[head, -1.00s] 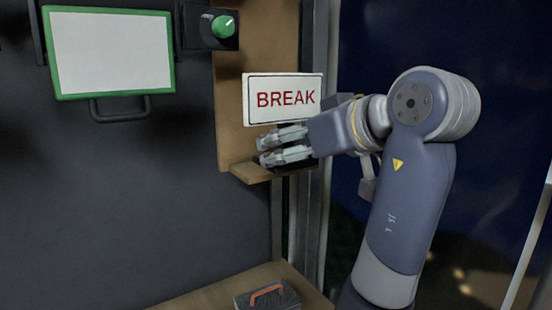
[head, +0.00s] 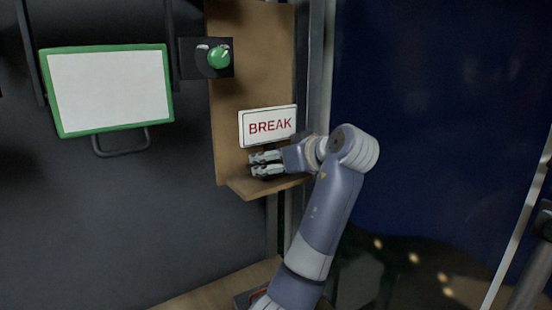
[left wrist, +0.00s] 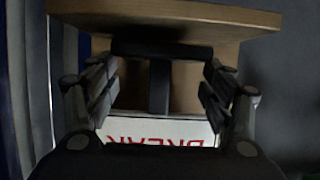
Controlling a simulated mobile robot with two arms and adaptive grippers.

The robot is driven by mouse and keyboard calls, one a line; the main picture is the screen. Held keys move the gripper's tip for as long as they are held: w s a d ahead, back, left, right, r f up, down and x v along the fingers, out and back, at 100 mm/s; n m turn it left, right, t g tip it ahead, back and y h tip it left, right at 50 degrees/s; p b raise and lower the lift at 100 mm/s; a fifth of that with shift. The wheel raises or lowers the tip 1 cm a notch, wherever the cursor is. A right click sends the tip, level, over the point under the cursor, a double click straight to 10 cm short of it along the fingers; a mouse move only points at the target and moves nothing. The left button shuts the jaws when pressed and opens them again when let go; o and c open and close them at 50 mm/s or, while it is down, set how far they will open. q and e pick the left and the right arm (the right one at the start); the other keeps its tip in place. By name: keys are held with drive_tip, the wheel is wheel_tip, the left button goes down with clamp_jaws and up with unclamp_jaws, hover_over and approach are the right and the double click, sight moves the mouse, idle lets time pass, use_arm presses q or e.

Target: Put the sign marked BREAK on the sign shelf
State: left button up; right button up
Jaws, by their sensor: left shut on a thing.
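The white sign (head: 268,127) marked BREAK in red stands upright, slightly tilted in the picture, in front of the wooden back panel of the sign shelf. The shelf's ledge (head: 238,186) runs below it. My left gripper (head: 265,163) is just under the sign's panel and above the ledge. It is shut on the sign's dark stem, which shows between the fingers in the left wrist view (left wrist: 160,85). There the sign's lettering is upside down at the bottom, and the ledge (left wrist: 190,14) is at the top. Whether the sign's foot touches the ledge is unclear. My right gripper is not in view.
A green-framed whiteboard (head: 110,90) hangs on the dark wall to the left. A box with a green knob (head: 218,58) is mounted beside the shelf panel. A wooden counter (head: 215,290) lies below. A dark blue window is at the right.

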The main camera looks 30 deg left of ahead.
use_arm(q)
drive_tip(key=shift+f, duration=0.65)
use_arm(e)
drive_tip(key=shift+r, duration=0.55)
use_arm(q)
drive_tip(key=shift+f, duration=0.15)
drive_tip(key=o, duration=1.1)
drive_tip(key=shift+o, duration=0.2)
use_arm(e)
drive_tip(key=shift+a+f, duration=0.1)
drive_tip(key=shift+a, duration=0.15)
